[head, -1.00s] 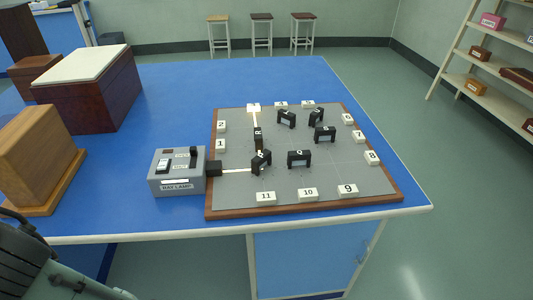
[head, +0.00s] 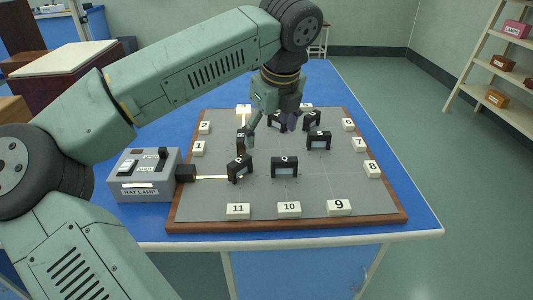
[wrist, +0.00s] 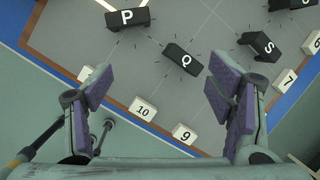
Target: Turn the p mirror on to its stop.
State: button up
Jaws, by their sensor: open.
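The p mirror (head: 240,168) is a black block mirror with a white P on top. It stands turned at an angle on the grey board (head: 330,200), where the white ray from the lamp meets it. Its top also shows at the upper left of the wrist view (wrist: 128,17). My gripper (head: 271,122) is open and empty above the back middle of the board, clear of the p mirror. In the wrist view my fingers (wrist: 162,84) are spread wide, and the p mirror lies beyond them.
The q mirror (head: 284,167) stands close right of the p mirror. Another black mirror (head: 241,140) stands behind it, with a ray leading to a lit block (head: 244,108). The ray lamp (head: 145,175) is at left. Numbered white blocks, including 10 (head: 289,209), line the board.

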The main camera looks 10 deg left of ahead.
aim_at(239, 160)
jog(key=shift+n+g+y, duration=0.5)
jog(key=shift+n+y, duration=0.3)
jog(key=shift+y, duration=0.1)
jog(key=a+f+p, duration=0.1)
jog(key=a+f, duration=0.1)
jog(key=f, duration=0.1)
jog(key=w+a+f, duration=0.1)
jog(key=a+f, duration=0.2)
jog(key=a+f+p, duration=0.1)
jog(key=a+f, duration=0.1)
jog(key=f, duration=0.2)
jog(key=shift+w+a+f+p, duration=0.1)
jog(key=shift+w+a+p, duration=0.1)
jog(key=shift+w+p, duration=0.1)
jog(key=shift+c, duration=0.2)
jog(key=c, duration=1.1)
